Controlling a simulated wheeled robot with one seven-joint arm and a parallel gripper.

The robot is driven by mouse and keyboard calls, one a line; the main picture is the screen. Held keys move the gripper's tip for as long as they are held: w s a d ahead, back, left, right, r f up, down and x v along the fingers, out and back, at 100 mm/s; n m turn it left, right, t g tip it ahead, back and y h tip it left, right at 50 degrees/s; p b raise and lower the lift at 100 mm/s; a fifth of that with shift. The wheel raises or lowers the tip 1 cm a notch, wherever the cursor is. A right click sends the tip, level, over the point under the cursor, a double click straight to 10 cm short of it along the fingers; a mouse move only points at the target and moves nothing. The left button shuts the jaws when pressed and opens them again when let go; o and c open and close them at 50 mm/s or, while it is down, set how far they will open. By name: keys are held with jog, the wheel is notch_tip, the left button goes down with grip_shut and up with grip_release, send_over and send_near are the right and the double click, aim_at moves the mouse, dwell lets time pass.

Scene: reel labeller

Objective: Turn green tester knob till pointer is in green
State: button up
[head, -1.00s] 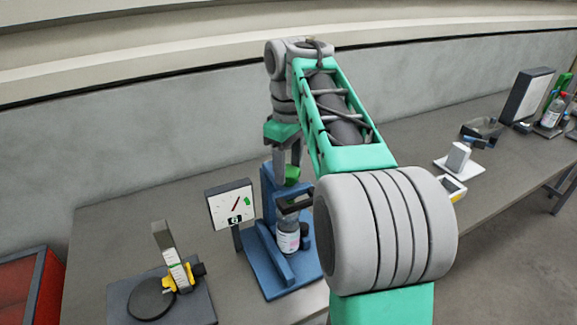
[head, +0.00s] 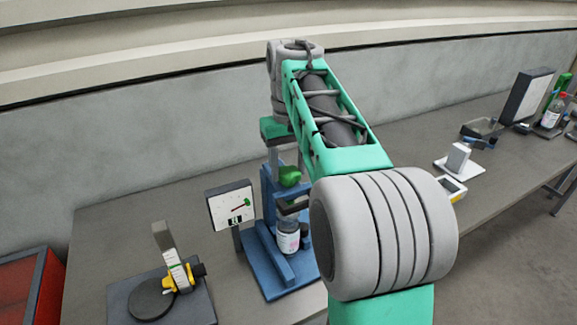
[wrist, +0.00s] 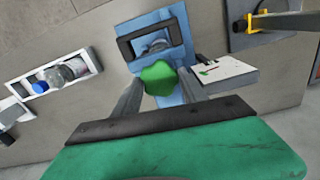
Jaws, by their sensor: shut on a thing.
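The green tester knob (head: 290,177) sits on top of the blue tester (head: 267,195), above a clear bottle (head: 288,236). My gripper (head: 287,172) points down and is shut on the knob. In the wrist view the green knob (wrist: 159,78) lies between the fingers of my gripper (wrist: 160,92). The white dial (head: 231,206) stands left of the tester. The exact overlap is too small to tell.
A dark stand with a round plate (head: 152,298) and a yellow clamp (head: 178,277) stands front left. A white block on a plate (head: 458,158) and a dark panel (head: 527,97) stand to the right. A red bin (head: 27,290) is beside the bench.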

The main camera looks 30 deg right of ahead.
aim_at(289, 171)
dwell(0.3)
jog(key=o, duration=1.4)
jog(key=shift+c, duration=0.2)
notch_tip(289, 171, up, 8)
jog(key=shift+f+p, duration=0.1)
jog(key=shift+p, duration=0.4)
